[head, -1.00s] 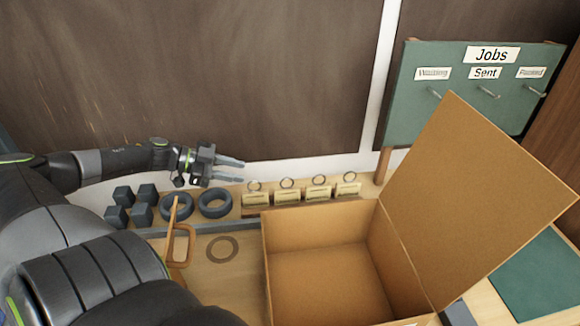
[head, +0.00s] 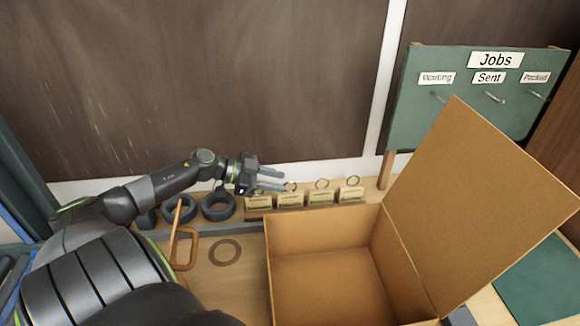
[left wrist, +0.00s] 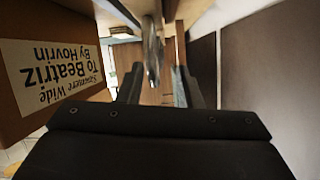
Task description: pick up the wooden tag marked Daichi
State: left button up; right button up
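Several small wooden tags, each with a metal ring on top, stand in a row at the back of the bench; the names on them are too small to read, so I cannot tell which is Daichi. They are the first tag (head: 258,203), second tag (head: 290,201), third tag (head: 321,198) and fourth tag (head: 351,194) from the left. My left gripper (head: 284,180) is open, its fingertips close to the second tag's ring (head: 291,187). In the left wrist view, a metal ring (left wrist: 152,50) shows between the spread fingers (left wrist: 158,82). My right gripper is out of view.
An open cardboard box (head: 320,290) stands in front of the tags, its flap (head: 480,200) raised at right. Its label (left wrist: 50,72) shows in the left wrist view. Dark rings (head: 217,206) lie left of the tags. A green Jobs board (head: 470,110) stands back right.

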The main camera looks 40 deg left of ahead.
aim_at(290, 182)
pick_arm(q)
jog(key=x, duration=0.2)
jog(key=p+x, duration=0.1)
jog(key=x, duration=0.1)
jog(key=shift+w+d+r, duration=0.15)
jog(key=shift+r, duration=0.1)
grip_shut()
